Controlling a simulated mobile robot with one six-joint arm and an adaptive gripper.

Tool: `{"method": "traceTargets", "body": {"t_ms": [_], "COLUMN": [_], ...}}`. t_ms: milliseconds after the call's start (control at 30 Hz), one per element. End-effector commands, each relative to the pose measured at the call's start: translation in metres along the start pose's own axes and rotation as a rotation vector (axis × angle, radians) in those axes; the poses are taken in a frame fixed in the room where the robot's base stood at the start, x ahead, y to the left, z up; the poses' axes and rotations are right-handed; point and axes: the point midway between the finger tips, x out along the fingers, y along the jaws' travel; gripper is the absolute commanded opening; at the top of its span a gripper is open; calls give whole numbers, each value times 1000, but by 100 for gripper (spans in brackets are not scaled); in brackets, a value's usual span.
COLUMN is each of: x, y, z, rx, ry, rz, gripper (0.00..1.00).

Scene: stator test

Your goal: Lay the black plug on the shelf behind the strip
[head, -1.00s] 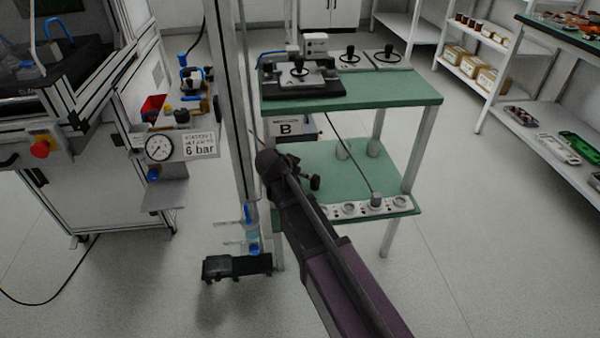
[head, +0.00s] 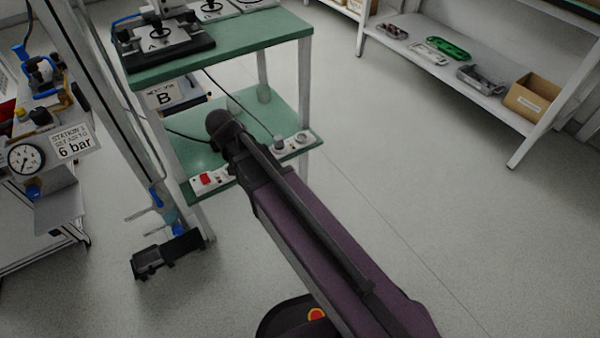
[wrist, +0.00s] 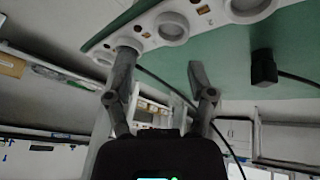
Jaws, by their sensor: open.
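The black plug (wrist: 263,67) lies against the green shelf (wrist: 215,60) behind the white socket strip (wrist: 205,18) in the wrist view, its cable running off to the right. My gripper (wrist: 160,82) is open, with nothing between its fingers. The plug is to the right of the right finger and looks apart from it. The left finger overlaps a grey plug (wrist: 125,50) standing in the strip; whether they touch I cannot tell. In the head view my arm hides the black plug and the middle of the strip (head: 205,183); the strip's red switch shows at its left end.
A green upper tabletop (head: 270,40) with a black fixture (head: 170,45) stands above the shelf. A dark cable drops to the strip. Table legs border the shelf. Open floor lies to the right, before a white rack (head: 480,90).

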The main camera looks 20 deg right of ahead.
Motion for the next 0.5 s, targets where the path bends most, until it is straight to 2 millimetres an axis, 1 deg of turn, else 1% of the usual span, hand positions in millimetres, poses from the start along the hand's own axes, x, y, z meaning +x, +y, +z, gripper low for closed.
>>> {"method": "traceTargets", "body": {"t_ms": [33,200,400,500], "x": [5,16,20,20], "y": [21,69,117,134], "z": [7,28,55,66], "rx": [-18,-111,-217,-261], "ry": [-40,-171,-298,-341], "rz": [-4,-47,-141,-191], "gripper": [70,70,70,70]}}
